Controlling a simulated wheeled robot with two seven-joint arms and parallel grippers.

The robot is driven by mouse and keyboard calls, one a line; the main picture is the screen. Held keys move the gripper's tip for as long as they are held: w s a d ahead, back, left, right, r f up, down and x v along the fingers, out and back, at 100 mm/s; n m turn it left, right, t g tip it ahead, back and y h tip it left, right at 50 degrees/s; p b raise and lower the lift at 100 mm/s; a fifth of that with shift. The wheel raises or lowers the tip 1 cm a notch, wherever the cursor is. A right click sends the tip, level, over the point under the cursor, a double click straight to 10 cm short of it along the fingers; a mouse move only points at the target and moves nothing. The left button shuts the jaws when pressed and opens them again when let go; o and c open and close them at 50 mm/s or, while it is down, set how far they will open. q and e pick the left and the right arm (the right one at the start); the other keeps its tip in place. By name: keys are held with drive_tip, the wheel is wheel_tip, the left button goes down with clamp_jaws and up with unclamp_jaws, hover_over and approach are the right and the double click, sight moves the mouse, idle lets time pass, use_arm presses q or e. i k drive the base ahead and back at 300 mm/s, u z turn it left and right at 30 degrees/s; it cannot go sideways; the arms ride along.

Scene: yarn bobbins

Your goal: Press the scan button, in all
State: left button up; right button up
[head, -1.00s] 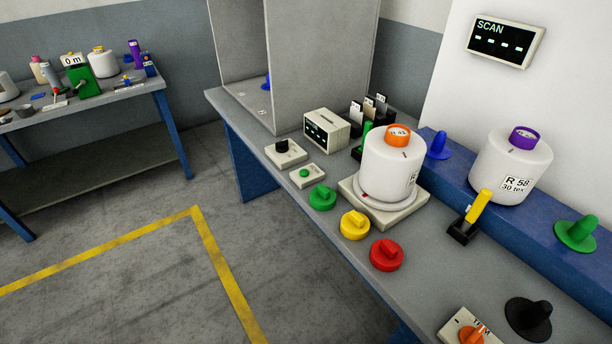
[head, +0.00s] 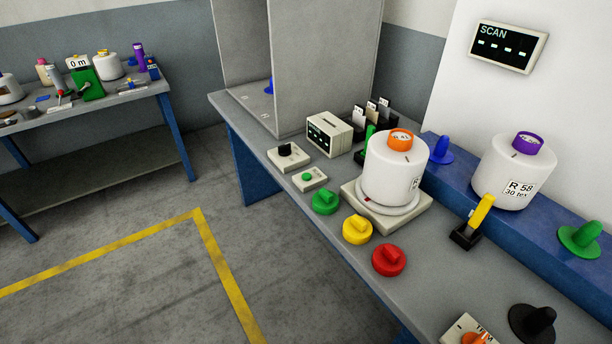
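Two small switch boxes stand near the bench's left edge: one with a green button (head: 307,177), one with a black knob (head: 285,149). No lettering marks either as the scan button, so I cannot tell which one it is. A wall display (head: 507,47) reads SCAN above several dashes. A white bobbin (head: 392,170) with an orange cap stands upright on a pale square base (head: 410,222). Another white bobbin (head: 508,175) with a purple cap, labelled R 58, stands on the blue ledge. Neither of my grippers is in view.
Green (head: 325,201), yellow (head: 357,229) and red (head: 389,260) knobs line the bench front. A small display box (head: 329,134), a yellow-handled tool (head: 480,214), a black cone (head: 532,322) and an orange dial (head: 476,338) are also there. Grey partitions (head: 322,65) stand behind.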

sight(306, 177)
drive_tip(key=z, duration=0.55)
drive_tip(key=k, duration=0.65)
drive_tip(key=i, duration=0.45)
drive_tip(key=u, duration=0.5)
drive_tip(key=i, duration=1.1)
drive_tip(key=z, duration=0.8)
